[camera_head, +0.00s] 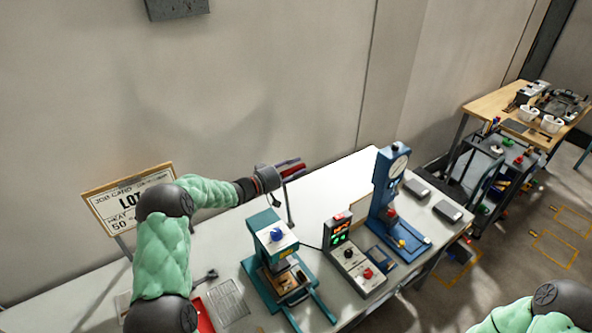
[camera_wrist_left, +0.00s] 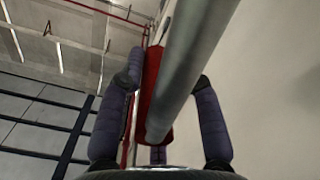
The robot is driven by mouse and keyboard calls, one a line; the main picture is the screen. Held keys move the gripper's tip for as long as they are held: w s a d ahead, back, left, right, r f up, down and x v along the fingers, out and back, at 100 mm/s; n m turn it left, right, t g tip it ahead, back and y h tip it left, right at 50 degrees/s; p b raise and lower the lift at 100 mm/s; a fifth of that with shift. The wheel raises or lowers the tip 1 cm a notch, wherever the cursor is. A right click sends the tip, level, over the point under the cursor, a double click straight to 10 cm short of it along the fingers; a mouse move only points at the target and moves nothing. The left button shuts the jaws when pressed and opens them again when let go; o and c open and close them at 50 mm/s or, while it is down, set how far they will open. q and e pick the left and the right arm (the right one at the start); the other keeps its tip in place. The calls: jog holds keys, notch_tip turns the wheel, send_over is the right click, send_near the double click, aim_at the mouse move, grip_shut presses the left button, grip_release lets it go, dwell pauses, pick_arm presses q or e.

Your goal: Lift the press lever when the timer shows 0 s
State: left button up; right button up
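The teal press (camera_head: 262,232) stands on the white table, with a blue knob on its head. Its lever shows as a thin grey rod (camera_head: 290,208) rising behind the press. In the left wrist view a grey rod (camera_wrist_left: 195,60) and a red grip (camera_wrist_left: 153,75) lie between my fingers. My left gripper (camera_head: 290,170) is at the top of the lever, its fingers apart around the grip, with a gap on the right side. The timer box (camera_head: 344,253) has a lit red and green display (camera_head: 341,232); its digits are too small to read. My right gripper is out of view.
A blue dial-gauge stand (camera_head: 381,205) stands right of the timer box. A sign board (camera_head: 105,207) stands behind my left arm. A red item (camera_head: 204,315) and a grey sheet (camera_head: 228,302) lie left of the press.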

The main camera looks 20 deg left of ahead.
pick_arm(q)
jog(key=shift+o, duration=0.2)
jog(key=shift+w+a, duration=0.1)
jog(key=shift+a, duration=0.05)
jog(key=shift+s, duration=0.25)
jog(key=v, duration=1.1)
jog(key=shift+s+a, duration=0.2)
jog(key=shift+a, duration=0.1)
jog(key=shift+f, duration=0.15)
